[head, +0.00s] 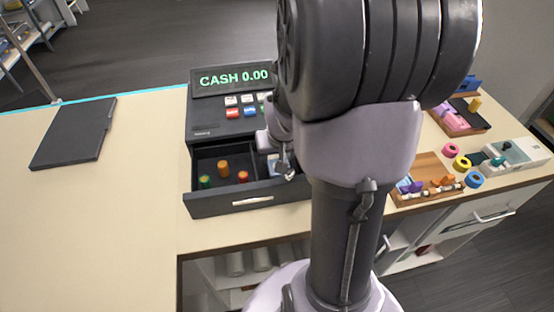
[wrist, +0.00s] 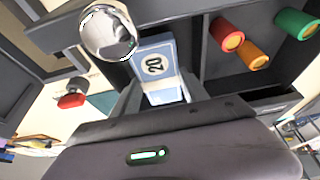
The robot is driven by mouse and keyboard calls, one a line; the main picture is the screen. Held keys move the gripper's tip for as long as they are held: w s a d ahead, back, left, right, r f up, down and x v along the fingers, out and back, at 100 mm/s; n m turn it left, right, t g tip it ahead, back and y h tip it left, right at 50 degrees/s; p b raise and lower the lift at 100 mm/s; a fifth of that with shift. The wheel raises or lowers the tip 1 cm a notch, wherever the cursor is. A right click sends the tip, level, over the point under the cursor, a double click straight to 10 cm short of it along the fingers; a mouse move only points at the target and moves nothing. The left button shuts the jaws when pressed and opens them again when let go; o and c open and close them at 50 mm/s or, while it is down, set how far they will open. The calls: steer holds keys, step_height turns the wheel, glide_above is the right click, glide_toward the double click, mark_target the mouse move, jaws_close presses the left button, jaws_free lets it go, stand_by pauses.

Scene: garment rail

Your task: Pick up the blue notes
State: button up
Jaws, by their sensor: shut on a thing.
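The blue notes (wrist: 153,60), a light blue stack marked 20, stand out between my fingers in the wrist view. In the head view only a pale blue bit of them (head: 273,166) shows beside my gripper; my arm hides the rest. My gripper (wrist: 160,90) is shut on the blue notes; it also shows in the head view (head: 284,162), over the open drawer (head: 250,201) of the cash register. I cannot tell whether the notes still touch the drawer floor.
Red (head: 243,176), orange (head: 223,168) and green (head: 205,181) rolls stand in the drawer's left compartment. The register (head: 225,128) reads CASH 0.00. A dark flat folder (head: 75,133) lies on the counter left. Trays and tape rolls crowd the right side. The left counter is mostly clear.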

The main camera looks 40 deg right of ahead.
step_height(320, 180, up, 8)
steer(key=p, duration=0.2)
steer(key=shift+f+p, duration=0.2)
steer(key=shift+p, duration=0.15)
steer(key=shift+r+p, duration=1.65)
steer(key=shift+r, duration=0.55)
